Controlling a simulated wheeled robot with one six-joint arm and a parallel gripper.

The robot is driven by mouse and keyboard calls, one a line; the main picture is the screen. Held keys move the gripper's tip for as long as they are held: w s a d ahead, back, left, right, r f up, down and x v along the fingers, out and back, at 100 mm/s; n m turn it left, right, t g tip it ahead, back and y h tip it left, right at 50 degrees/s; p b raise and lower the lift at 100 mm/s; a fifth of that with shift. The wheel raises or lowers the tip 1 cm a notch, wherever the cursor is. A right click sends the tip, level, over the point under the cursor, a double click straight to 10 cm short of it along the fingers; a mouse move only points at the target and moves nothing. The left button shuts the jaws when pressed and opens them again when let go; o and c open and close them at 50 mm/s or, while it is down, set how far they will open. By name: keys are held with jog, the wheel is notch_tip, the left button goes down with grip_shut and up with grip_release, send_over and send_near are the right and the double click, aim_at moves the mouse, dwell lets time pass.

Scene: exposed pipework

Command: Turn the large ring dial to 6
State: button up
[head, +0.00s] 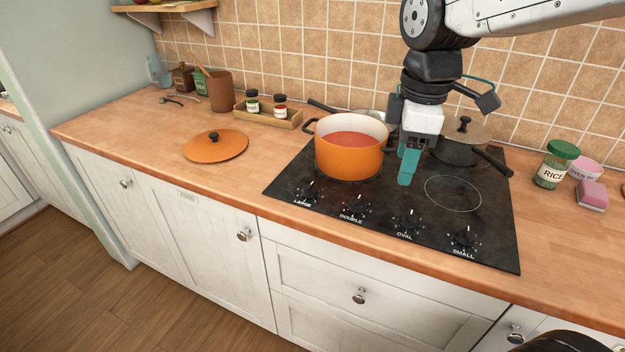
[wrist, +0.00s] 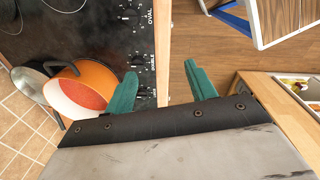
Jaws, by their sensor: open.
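The large ring dial (head: 309,191) is a black knob above the word LARGE, at the hob's front left corner in the head view. Its pointer setting is too small to read.
An orange pot (head: 347,161) of red food stands on the black hob (head: 485,225) behind the dials. The double (head: 357,205), oval (head: 409,220) and small (head: 464,237) dials line the front edge. A lidded pan (head: 462,150) stands behind my gripper. The front counter strip is clear.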

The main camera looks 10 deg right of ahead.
jog(key=w+a+f+n, duration=0.2)
jog(key=w+a+n, duration=0.2)
jog(key=w+n, duration=0.15)
jog(key=w+a+f+n, duration=0.3)
jog(key=w+n, duration=0.2)
jog(key=w, duration=0.1)
jog(key=n, duration=0.7)
send_over(310, 184)
jog(key=shift+g, duration=0.4)
jog(key=f, duration=0.4)
jog(key=shift+s+d+f, duration=0.15)
jog(key=shift+s+f, duration=0.1)
jog(key=shift+f, duration=0.1)
jog(key=shift+w+f+n, duration=0.1)
jog(key=shift+f+n, duration=0.15)
jog(key=shift+f, duration=0.1)
notch_tip(310, 184, down, 7)
jog(key=shift+f, duration=0.2)
jog(key=c, duration=1)
